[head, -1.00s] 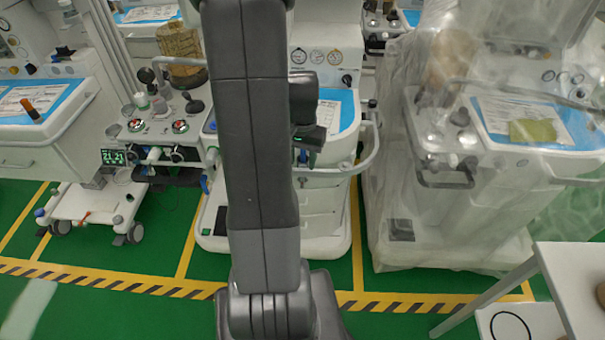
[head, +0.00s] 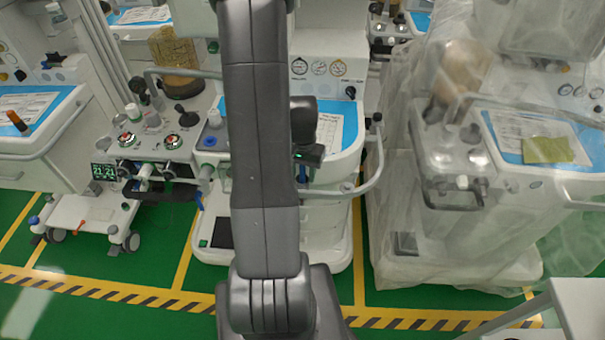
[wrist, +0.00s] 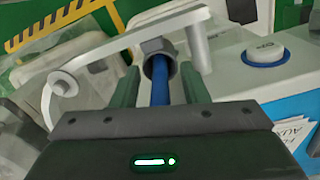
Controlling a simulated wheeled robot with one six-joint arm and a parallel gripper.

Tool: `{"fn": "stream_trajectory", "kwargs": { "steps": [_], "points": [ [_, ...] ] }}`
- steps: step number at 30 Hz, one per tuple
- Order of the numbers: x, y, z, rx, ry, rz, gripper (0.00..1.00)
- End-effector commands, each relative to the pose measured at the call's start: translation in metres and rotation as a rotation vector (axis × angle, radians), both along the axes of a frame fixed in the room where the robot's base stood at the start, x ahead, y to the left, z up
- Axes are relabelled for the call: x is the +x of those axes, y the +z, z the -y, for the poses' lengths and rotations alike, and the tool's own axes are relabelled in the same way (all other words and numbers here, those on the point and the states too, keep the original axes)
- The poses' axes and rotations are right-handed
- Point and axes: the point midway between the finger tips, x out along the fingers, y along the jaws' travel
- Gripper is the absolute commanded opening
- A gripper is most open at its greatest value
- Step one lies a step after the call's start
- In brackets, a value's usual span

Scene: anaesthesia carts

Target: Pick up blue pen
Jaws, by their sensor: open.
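My gripper (wrist: 158,80) shows in the wrist view with two dark green fingers apart. A slim blue rod (wrist: 160,88) shows between them, below a grey hex nut at the end of a pale bar; I cannot tell whether it is the blue pen or a hose, and no contact with the fingers is clear. In the head view my wrist (head: 305,130) is beside the middle cart's right rail, and its fingertips are hard to make out. No other blue pen is clearly seen.
The middle cart (head: 345,165) has a curved rail on its right. A plastic-wrapped cart (head: 440,240) stands to the right, and another cart (head: 35,145) to the left. A white table (head: 580,305) is at the lower right. Green floor shows in front.

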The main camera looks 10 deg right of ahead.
Motion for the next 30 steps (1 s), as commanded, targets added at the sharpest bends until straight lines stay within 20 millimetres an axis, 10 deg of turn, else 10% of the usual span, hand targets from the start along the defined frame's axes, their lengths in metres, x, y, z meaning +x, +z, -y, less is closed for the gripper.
{"fn": "stream_trajectory", "kwargs": {
  "steps": [7, 19, 30],
  "points": [
    [0.0, 0.0, 0.0, 0.0, 0.0, 0.0, 0.0],
    [0.001, 0.007, 0.0, 0.0, 0.0, 0.002, 0.0],
    [0.001, 0.065, 0.0, -0.001, 0.0, 0.005, 0.0]
  ]
}}
